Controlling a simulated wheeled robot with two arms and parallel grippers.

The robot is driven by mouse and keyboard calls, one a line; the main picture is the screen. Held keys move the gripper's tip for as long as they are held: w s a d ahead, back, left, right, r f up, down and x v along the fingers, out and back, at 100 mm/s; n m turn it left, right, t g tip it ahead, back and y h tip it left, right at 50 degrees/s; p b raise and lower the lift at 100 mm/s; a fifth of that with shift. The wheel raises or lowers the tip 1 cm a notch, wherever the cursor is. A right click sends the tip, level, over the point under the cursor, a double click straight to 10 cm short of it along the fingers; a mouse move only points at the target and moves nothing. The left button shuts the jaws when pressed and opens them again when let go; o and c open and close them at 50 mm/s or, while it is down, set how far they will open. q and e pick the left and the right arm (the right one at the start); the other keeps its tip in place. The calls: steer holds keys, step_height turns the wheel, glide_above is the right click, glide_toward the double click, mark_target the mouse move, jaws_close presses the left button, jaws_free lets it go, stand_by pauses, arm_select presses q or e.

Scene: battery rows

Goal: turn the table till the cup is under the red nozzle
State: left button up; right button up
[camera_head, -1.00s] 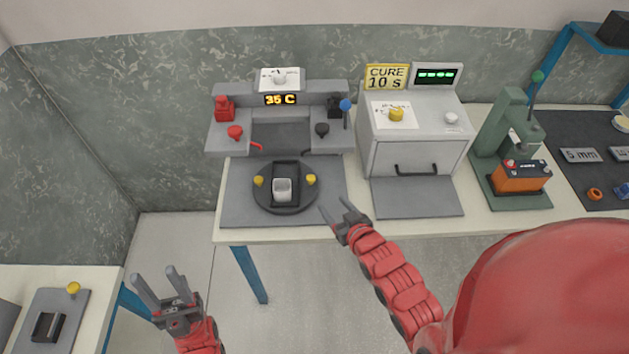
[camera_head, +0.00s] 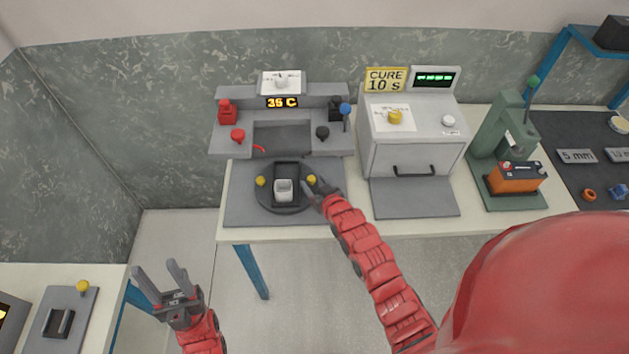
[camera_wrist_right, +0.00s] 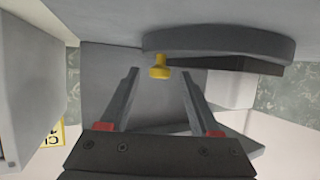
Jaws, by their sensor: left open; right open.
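The round dark turntable (camera_head: 283,205) lies on a grey plate below the dispenser. The white cup (camera_head: 284,190) stands in its holder at the front-middle; it shows partly in the right wrist view (camera_wrist_right: 230,90). One yellow knob (camera_head: 260,181) is at the turntable's left, another yellow knob (camera_head: 311,179) at its right. The red nozzle (camera_head: 259,148) is behind and left of the cup. My right gripper (camera_head: 314,187) is open at the right knob, which appears ahead between its fingertips in the wrist view (camera_wrist_right: 159,68). My left gripper (camera_head: 161,276) is open and empty, away from the turntable.
The dispenser (camera_head: 282,117) carries a red knob (camera_head: 238,135) and a black knob (camera_head: 322,132). A grey curing oven (camera_head: 410,150) stands to the right, with a green press (camera_head: 503,145) beyond. A separate side table is at lower left.

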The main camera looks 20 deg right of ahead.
steer(key=shift+w+f, duration=0.1)
jaws_close()
stand_by(0.4)
stand_by(1.1)
